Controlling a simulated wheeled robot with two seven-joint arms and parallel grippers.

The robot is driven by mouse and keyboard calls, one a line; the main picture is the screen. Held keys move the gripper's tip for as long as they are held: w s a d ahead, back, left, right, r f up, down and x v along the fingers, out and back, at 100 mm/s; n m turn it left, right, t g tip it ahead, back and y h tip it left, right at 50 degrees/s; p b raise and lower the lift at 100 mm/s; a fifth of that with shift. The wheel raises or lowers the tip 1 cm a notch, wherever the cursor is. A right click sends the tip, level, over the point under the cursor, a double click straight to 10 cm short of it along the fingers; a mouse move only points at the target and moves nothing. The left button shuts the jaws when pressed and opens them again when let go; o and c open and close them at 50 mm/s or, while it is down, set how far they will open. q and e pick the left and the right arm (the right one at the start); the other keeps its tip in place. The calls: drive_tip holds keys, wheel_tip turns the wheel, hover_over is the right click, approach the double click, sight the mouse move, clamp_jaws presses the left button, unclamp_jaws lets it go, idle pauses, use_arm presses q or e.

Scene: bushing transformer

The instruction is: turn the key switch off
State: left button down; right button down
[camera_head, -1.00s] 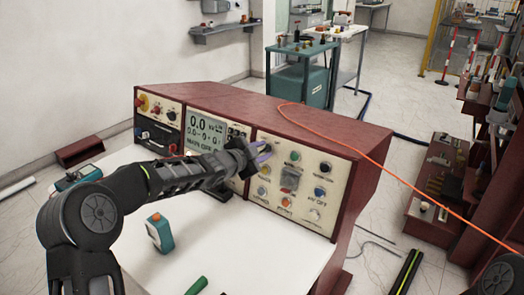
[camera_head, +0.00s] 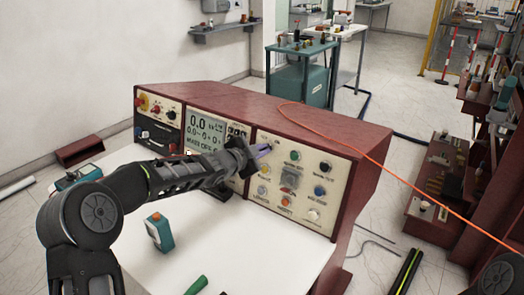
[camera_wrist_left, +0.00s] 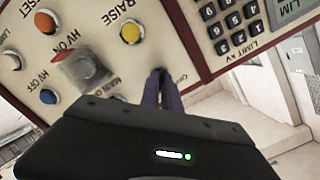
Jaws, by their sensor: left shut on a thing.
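The control console (camera_head: 330,142) is a dark red cabinet with cream panels on its front. My left arm reaches in from the left. My left gripper (camera_head: 263,150) is at the upper left of the right-hand panel, its fingers pointing into it. In the left wrist view the narrow purple-grey fingers (camera_wrist_left: 165,84) are closed together at the panel face, at a label only partly readable. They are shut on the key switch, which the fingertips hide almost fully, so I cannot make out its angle. My right gripper is not in view.
Near the fingers in the left wrist view are a yellow raise button (camera_wrist_left: 131,33), a grey cover (camera_wrist_left: 80,70) and a keypad (camera_wrist_left: 235,28). A display (camera_head: 206,130) reads 0.0. A teal box (camera_head: 160,232) stands on the white tabletop (camera_head: 225,250). An orange cable (camera_head: 370,160) crosses the console top.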

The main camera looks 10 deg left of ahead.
use_arm(q)
drive_tip(key=shift+a+n+h+p, duration=0.1)
drive_tip(key=shift+n+h+p, duration=0.2)
drive_tip(key=shift+n+p, duration=3.1)
drive_tip(key=shift+a+n+h+p, duration=0.2)
drive_tip(key=shift+n+p, duration=1.25)
drive_tip(key=shift+n, duration=3.75)
drive_tip(key=shift+d, duration=0.1)
drive_tip(key=c, duration=1.6)
unclamp_jaws()
